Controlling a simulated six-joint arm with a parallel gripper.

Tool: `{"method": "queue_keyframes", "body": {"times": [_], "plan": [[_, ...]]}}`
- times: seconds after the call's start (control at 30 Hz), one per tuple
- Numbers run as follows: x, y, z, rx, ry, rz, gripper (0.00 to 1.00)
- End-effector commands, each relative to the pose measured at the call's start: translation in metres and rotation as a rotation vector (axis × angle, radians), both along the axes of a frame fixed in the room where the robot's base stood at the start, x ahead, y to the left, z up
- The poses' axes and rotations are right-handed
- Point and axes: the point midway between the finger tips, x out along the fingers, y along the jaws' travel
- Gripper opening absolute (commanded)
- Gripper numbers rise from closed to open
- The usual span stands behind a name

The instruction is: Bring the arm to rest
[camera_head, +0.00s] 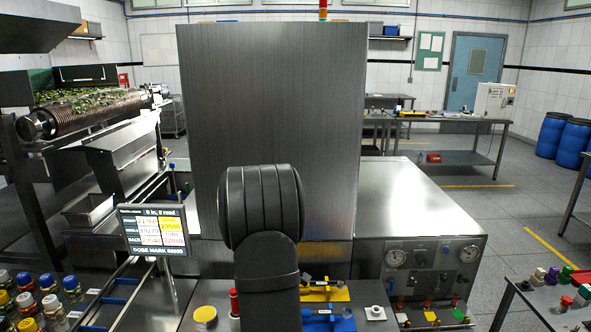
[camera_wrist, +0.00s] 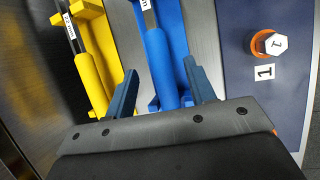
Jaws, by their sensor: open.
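My gripper (camera_wrist: 161,72) shows in the wrist view with its two dark blue fingers apart. Nothing is held between them. A blue fixture (camera_wrist: 160,55) lies beyond the fingers, in line with the gap. I cannot tell whether the fingers touch it. A yellow fixture (camera_wrist: 93,70) lies to its left. In the head view my black arm stands upright in front at the bottom centre and the gripper is hidden. The yellow fixture (camera_head: 322,292) and blue fixture (camera_head: 340,324) show just right of the arm.
A tall steel cabinet (camera_head: 270,100) stands behind my arm, with a gauge panel (camera_head: 433,257) to the right. A small display (camera_head: 153,229) and several capped bottles (camera_head: 50,302) are at left. An orange-and-white hex piece (camera_wrist: 270,43) sits beside a label "1" (camera_wrist: 264,72).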

Motion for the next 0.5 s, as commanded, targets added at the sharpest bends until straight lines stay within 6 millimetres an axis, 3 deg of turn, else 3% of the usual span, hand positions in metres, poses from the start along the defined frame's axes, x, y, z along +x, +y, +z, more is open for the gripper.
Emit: {"method": "queue_keyframes", "body": {"times": [0.5], "plan": [[-0.014,0.041,0.096,0.001,-0.005,0.004,0.5]]}}
